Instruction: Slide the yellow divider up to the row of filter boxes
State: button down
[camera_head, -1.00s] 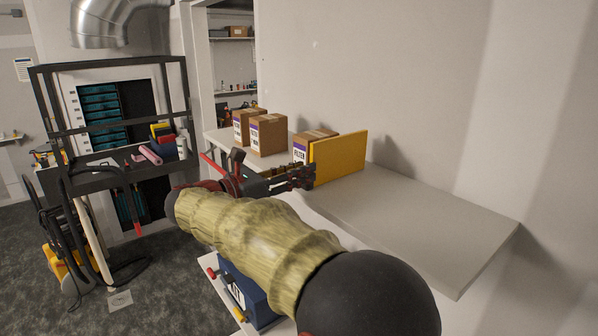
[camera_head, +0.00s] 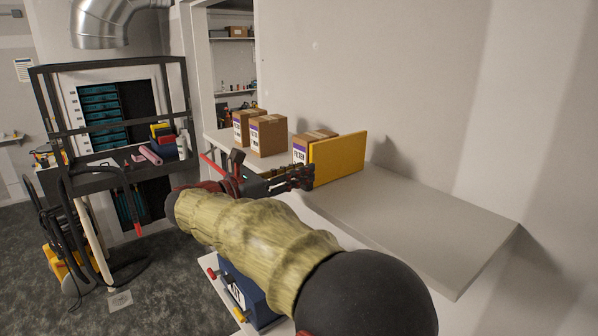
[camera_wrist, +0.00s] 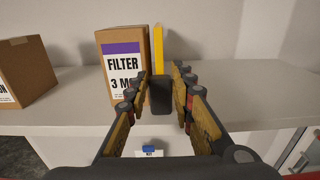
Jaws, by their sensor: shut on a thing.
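The yellow divider (camera_head: 338,158) stands upright on the grey shelf, just right of the nearest filter box (camera_head: 300,150). In the wrist view the divider (camera_wrist: 158,48) is edge-on beside that box (camera_wrist: 124,75); I cannot tell whether they touch. Two more filter boxes (camera_head: 268,136) (camera_head: 242,128) stand farther left, with a gap before the nearest one. My gripper (camera_head: 308,176) is at the divider's front edge. In the wrist view its fingers (camera_wrist: 160,90) are shut on the divider's dark front grip (camera_wrist: 160,96).
The shelf (camera_head: 430,220) is clear right of the divider, and a wall runs behind it. A blue case (camera_head: 250,295) sits below my arm. A dark metal rack (camera_head: 115,165) with several small items stands at the left.

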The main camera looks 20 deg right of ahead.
jog(key=shift+w+a+r+p, duration=0.2)
jog(key=shift+w+p, duration=0.2)
jog(key=shift+p, duration=0.3)
jog(key=shift+w+f, duration=0.1)
jog(key=shift+w, duration=0.1)
jog(key=c, duration=1.5)
grip_release()
jog(key=shift+f, duration=0.1)
jog(key=shift+c, duration=0.2)
jog(key=shift+s, duration=0.1)
jog(key=v, duration=1.2)
